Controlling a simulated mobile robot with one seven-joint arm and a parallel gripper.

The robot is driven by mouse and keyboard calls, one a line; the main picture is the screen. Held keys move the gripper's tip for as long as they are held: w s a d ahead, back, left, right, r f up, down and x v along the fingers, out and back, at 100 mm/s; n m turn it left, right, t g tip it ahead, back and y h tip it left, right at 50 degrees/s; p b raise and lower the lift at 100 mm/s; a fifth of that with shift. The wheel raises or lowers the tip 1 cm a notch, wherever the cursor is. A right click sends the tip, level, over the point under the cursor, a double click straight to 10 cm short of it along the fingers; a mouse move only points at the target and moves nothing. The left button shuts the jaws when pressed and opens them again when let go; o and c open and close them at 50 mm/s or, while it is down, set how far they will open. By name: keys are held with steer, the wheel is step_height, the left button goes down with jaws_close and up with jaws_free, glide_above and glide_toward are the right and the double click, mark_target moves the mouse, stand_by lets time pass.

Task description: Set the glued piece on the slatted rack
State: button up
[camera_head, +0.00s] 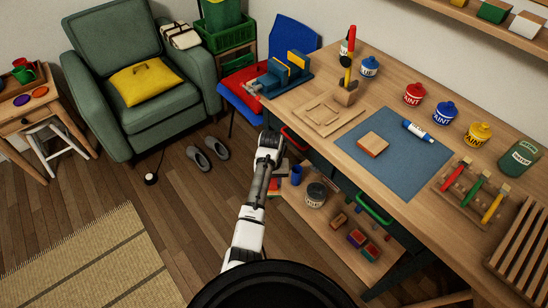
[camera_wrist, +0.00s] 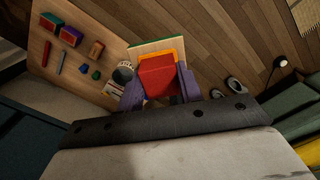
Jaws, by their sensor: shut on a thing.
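In the wrist view, my gripper (camera_wrist: 158,90) is shut on a red block (camera_wrist: 157,76). An orange layer and a pale wooden slab with a green edge (camera_wrist: 150,46) show behind the block, seemingly stacked with it; I cannot tell if they are joined. The floor and a low shelf show beyond. In the head view, my arm reaches to the bench's front edge, and the fingertips and held piece are not clearly visible. The slatted wooden rack (camera_head: 521,249) lies at the right end of the bench, with no piece visible on it.
A wooden block with a red side (camera_head: 373,144) lies on the blue mat (camera_head: 400,170), near a white-and-blue tube (camera_head: 418,131). Paint pots (camera_head: 443,113) line the back. A tool holder (camera_head: 466,190) stands before the rack. A vise (camera_head: 287,72) is at the far end.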

step_height(320, 180, down, 9)
steer(key=b, duration=0.8)
steer(key=shift+r+b, duration=0.15)
steer(key=shift+b, duration=0.15)
steer(key=shift+s, duration=0.15)
